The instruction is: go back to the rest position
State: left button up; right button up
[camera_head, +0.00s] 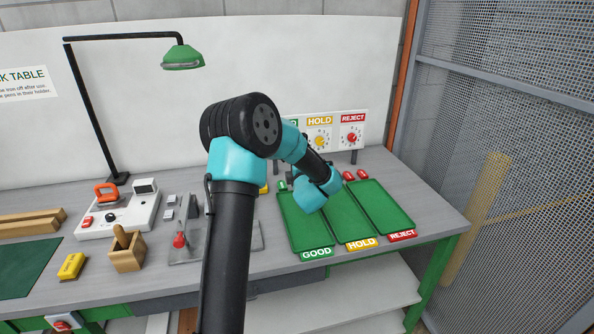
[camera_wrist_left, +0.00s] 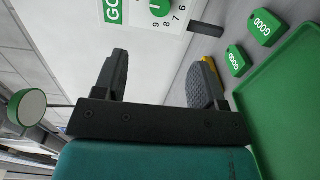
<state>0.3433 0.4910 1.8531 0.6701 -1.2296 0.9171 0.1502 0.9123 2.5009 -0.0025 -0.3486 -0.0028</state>
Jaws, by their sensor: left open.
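My left gripper (camera_wrist_left: 162,78) is open, with nothing between its two dark fingers in the left wrist view. In the head view my left arm reaches over the trays and its wrist hides the fingers. The green GOOD tray (camera_head: 300,232), HOLD tray (camera_head: 352,226) and REJECT tray (camera_head: 388,208) lie side by side at the right of the table. Their visible surfaces are bare, though my wrist covers part of them. The GOOD tray edge also shows in the left wrist view (camera_wrist_left: 285,100), to the right of the fingers. My right gripper is not in view.
Green GOOD tags (camera_wrist_left: 237,60) lie beside the tray; red tags (camera_head: 349,176) lie behind the REJECT tray. A dial panel (camera_head: 335,138) stands at the back. A grey fixture (camera_head: 185,250), wooden pen holder (camera_head: 126,255), soldering station (camera_head: 118,215) and lamp (camera_head: 182,58) stand left.

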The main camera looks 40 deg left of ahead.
pick_arm(q)
jog(key=shift+v, duration=1.05)
